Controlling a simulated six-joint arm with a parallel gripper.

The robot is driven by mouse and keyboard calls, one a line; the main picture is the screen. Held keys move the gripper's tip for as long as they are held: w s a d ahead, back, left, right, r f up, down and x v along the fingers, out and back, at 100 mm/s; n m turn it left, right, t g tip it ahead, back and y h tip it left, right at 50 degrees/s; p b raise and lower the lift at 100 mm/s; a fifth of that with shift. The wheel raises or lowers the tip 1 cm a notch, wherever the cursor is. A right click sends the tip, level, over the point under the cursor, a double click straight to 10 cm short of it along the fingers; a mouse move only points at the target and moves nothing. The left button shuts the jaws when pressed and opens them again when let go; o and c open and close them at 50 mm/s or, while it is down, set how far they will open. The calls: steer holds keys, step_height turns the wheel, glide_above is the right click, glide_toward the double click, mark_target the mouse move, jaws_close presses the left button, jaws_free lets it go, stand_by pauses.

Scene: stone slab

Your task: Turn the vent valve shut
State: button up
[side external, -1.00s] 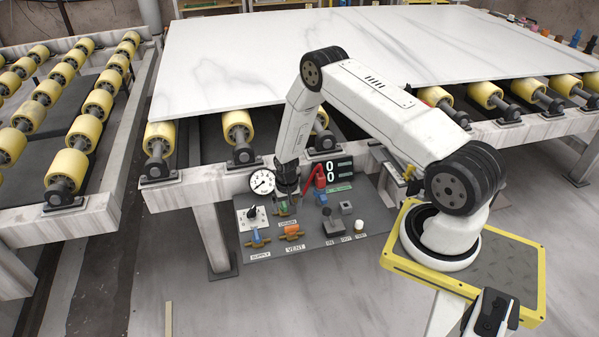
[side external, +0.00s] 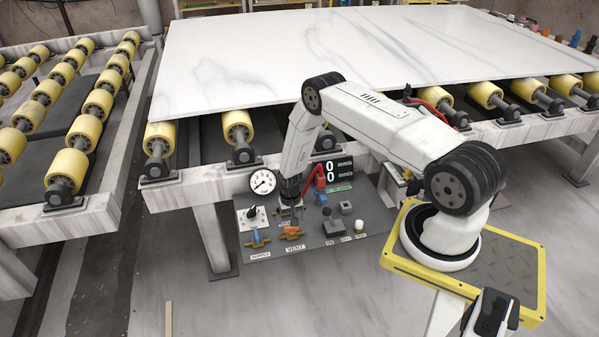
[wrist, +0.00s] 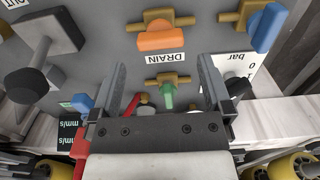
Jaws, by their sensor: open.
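The vent valve has an orange handle (side external: 292,232) above the VENT label (side external: 295,248) on the grey panel. In the wrist view its orange handle (wrist: 168,38) lies in line with its brass pipe, beyond my fingertips and untouched. My gripper (side external: 290,206) is over the panel, just behind the vent valve; in the wrist view my gripper (wrist: 163,75) has its fingers wide apart and nothing held. The green drain handle (wrist: 167,91) shows between the fingers, crosswise to its pipe; the gripper mostly hides it in the side view.
The blue supply handle (side external: 257,237) is left of the vent valve. A dark control block (side external: 333,225) and pale button (side external: 360,227) are to its right. A red lever (side external: 320,178), round gauge (side external: 262,181) and black selector knob (side external: 250,212) are close by. The slab (side external: 260,60) lies behind on rollers.

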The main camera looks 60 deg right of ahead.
mark_target(291, 228)
steer(key=shift+f, duration=2.3)
steer(key=c, duration=1.1)
